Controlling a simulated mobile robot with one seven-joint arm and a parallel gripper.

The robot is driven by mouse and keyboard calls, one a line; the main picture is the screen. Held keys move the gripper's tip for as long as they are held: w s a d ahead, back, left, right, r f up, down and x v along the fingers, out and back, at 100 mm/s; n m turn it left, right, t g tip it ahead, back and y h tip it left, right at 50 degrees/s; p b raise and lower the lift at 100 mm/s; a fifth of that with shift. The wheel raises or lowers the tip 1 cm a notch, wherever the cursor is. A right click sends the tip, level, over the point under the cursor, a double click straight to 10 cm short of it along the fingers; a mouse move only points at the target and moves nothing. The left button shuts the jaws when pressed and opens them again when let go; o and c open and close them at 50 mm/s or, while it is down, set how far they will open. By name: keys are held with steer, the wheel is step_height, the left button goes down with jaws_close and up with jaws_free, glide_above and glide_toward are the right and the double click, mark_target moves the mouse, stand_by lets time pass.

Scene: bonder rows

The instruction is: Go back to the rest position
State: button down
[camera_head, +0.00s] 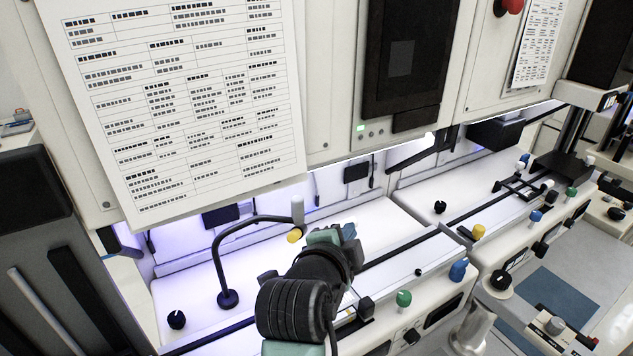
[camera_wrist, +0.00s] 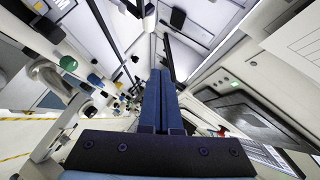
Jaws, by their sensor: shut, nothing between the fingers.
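My gripper (camera_wrist: 161,80) shows in the wrist view as two blue fingers pressed together, with nothing between them. A dark mounting plate spans the view below the fingers. In the head view my arm rises from the bottom centre over the white machine deck (camera_head: 402,272). The fingers are mostly hidden there behind my own wrist. I see no object in or touching the gripper.
A bent black arm with a yellow tip (camera_head: 294,236) stands just left of my wrist. A green knob (camera_head: 404,298) and a blue knob (camera_head: 458,270) line the deck's front edge. A printed sheet (camera_head: 185,100) and a black screen (camera_head: 408,60) are on the machine front.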

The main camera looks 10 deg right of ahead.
steer(key=s+a+r+n+t+y, duration=0.1)
steer(key=a+r+n+t, duration=0.25)
steer(key=r, duration=0.65)
steer(key=s+a+r+n+t, duration=0.2)
steer(key=r+n+t, duration=0.2)
steer(key=r, duration=0.6)
steer(key=s+a+r+n+t+y, duration=0.3)
steer(key=s+r+n, duration=0.3)
steer(key=r, duration=0.3)
steer(key=s+a+r+n+t+y+b, duration=0.1)
steer(key=s+a+r+n+t, duration=0.3)
steer(key=s+r, duration=0.5)
steer(key=shift+r+n+t+y, duration=0.35)
steer(key=shift+n+t+y, duration=0.2)
steer(key=shift+n+y, duration=0.35)
steer(key=shift+a, duration=0.1)
